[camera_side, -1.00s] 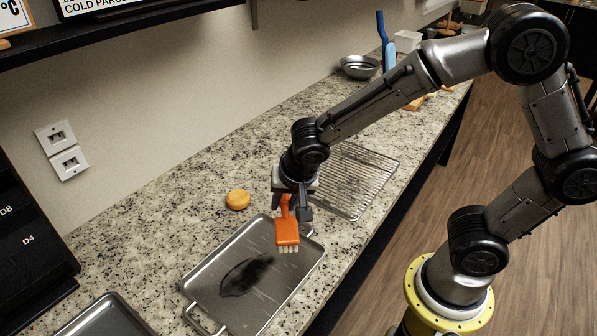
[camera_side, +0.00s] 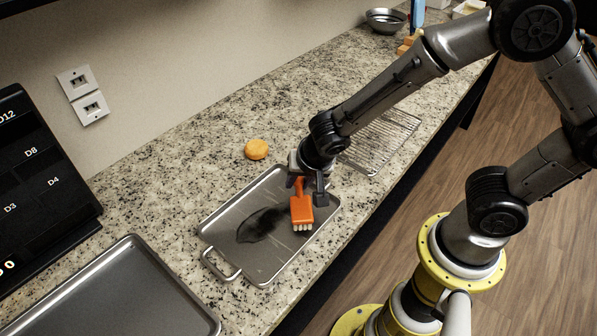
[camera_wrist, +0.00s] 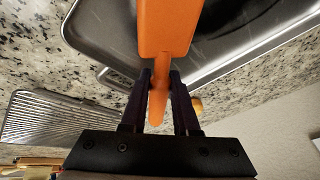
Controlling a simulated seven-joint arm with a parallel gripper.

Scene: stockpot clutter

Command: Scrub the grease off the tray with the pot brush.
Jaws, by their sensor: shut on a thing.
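The pot brush (camera_side: 302,205) is orange with pale bristles pointing down. My gripper (camera_side: 307,188) is shut on its handle, which shows between the fingers in the wrist view (camera_wrist: 160,98). The grey metal tray (camera_side: 222,228), with a wire handle at its near-left end, lies on the counter below. A dark grease patch (camera_side: 256,226) covers the tray's middle. The brush is over the tray's right part, with its bristles close to the patch's right side. I cannot tell whether the bristles touch the tray. In the wrist view the brush head partly hides the tray (camera_wrist: 105,28).
A round orange-yellow item (camera_side: 257,149) sits behind the tray. A wire rack (camera_side: 385,140) lies to the right, beyond my wrist. A larger empty tray (camera_side: 115,300) is at lower left, beside a dark labelled panel (camera_side: 40,195). A metal bowl (camera_side: 386,20) stands at the far end.

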